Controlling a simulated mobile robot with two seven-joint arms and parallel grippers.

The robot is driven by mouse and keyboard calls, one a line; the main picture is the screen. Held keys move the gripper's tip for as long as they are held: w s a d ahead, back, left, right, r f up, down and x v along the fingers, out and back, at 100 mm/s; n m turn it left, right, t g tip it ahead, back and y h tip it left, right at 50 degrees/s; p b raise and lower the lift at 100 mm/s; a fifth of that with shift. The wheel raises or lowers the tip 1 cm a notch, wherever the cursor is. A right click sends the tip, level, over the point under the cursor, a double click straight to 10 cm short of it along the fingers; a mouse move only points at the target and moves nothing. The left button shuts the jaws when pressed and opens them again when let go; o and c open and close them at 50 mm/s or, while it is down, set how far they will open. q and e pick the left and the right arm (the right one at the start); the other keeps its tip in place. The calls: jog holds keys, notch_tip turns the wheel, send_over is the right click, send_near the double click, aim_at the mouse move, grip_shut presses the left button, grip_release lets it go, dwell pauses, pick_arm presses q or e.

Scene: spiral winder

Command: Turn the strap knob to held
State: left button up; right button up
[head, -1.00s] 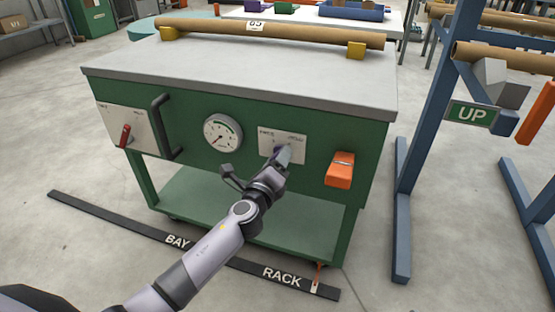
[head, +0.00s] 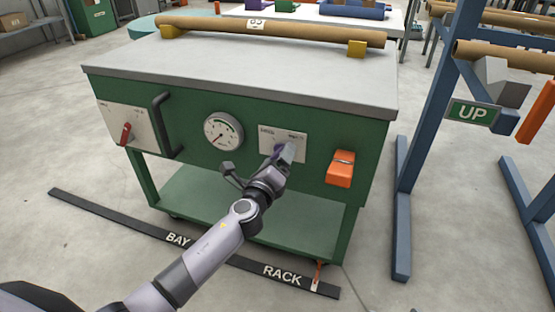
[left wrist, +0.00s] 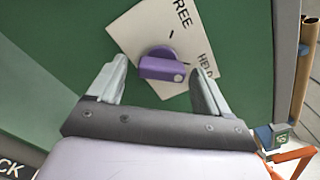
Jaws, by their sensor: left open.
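The strap knob (left wrist: 160,66) is purple with a raised bar and a white dot at one end. It sits on a white plate (left wrist: 133,35) marked FREE and HELD. In the left wrist view the dot end faces right, towards the HELD side. The plate also shows on the green cart front in the head view (head: 268,135), where my gripper hides most of the knob. My left gripper (head: 285,153) is at the knob, its open fingers on either side of the bar. I cannot tell whether they touch it. My right gripper is not in view.
A round gauge (head: 223,132), a black handle (head: 163,125) and a red lever (head: 125,134) are left of the plate. An orange box (head: 340,168) is on its right. A cardboard tube (head: 270,32) lies on the cart top. A blue rack (head: 420,130) stands at right.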

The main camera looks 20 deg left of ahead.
pick_arm(q)
jog(key=s+p, duration=0.1)
jog(key=s, duration=0.6)
jog(key=shift+a+p, duration=0.15)
jog(key=shift+p, duration=0.2)
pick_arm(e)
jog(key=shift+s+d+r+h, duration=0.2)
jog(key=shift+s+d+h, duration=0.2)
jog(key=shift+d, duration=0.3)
pick_arm(q)
jog(key=shift+s, duration=0.1)
